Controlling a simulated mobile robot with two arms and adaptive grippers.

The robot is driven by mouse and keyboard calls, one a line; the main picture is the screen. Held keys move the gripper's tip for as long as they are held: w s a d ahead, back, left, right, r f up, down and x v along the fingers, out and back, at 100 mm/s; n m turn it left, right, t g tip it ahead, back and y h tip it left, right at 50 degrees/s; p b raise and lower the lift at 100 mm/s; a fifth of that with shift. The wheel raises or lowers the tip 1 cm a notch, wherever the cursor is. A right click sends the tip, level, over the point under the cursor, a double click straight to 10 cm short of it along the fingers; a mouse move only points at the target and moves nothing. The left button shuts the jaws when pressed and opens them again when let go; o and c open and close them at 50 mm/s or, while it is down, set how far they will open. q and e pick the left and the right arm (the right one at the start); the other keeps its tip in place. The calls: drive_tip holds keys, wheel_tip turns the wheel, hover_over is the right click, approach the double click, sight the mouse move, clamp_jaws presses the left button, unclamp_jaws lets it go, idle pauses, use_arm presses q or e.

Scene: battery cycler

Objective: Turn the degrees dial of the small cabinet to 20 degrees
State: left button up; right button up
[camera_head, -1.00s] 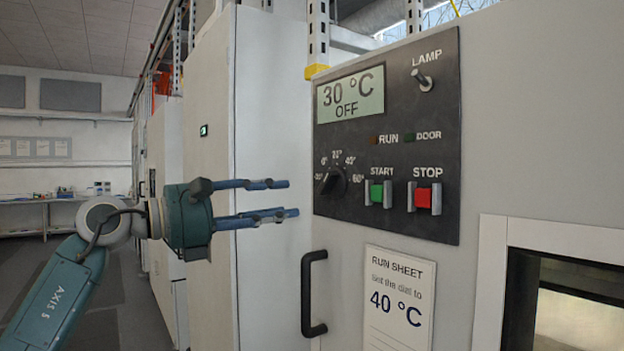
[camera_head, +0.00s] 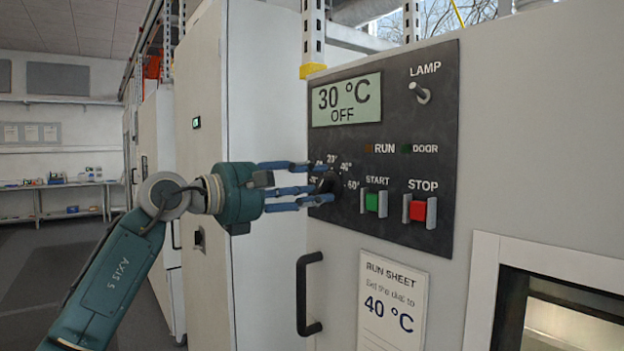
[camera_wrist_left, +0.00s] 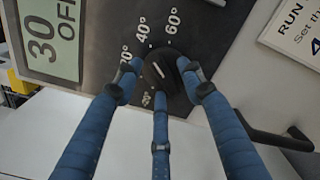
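The black degrees dial (camera_head: 325,184) is on the dark control panel, partly hidden behind my fingers. It also shows in the left wrist view (camera_wrist_left: 165,72) with a pale pointer line; which mark this meets is hard to tell. The scale reads up to 60°, with some marks covered by the fingers. My left gripper (camera_head: 318,184) points at the panel. Its three blue fingers stand around the dial in the left wrist view (camera_wrist_left: 160,78), spread apart; whether they touch it I cannot tell. The display (camera_head: 346,101) reads 30 °C OFF. My right gripper is out of view.
The green START (camera_head: 371,202) and red STOP (camera_head: 417,211) buttons are right of the dial. The LAMP switch (camera_head: 420,92) is above. A black door handle (camera_head: 304,294) juts out below. The run sheet (camera_head: 391,306) reads 40 °C.

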use_arm(q)
drive_tip(key=shift+w, duration=0.1)
clamp_jaws()
idle(0.3)
drive_tip(key=shift+w+a+f+n+b, duration=0.1)
drive_tip(key=shift+n+b, duration=0.1)
drive_tip(key=shift+n, duration=1.75)
drive_tip(key=shift+a+n+b, duration=0.1)
drive_tip(key=shift+n+b, duration=0.05)
drive_tip(key=shift+n, duration=1.8)
unclamp_jaws()
drive_tip(key=shift+d, duration=0.1)
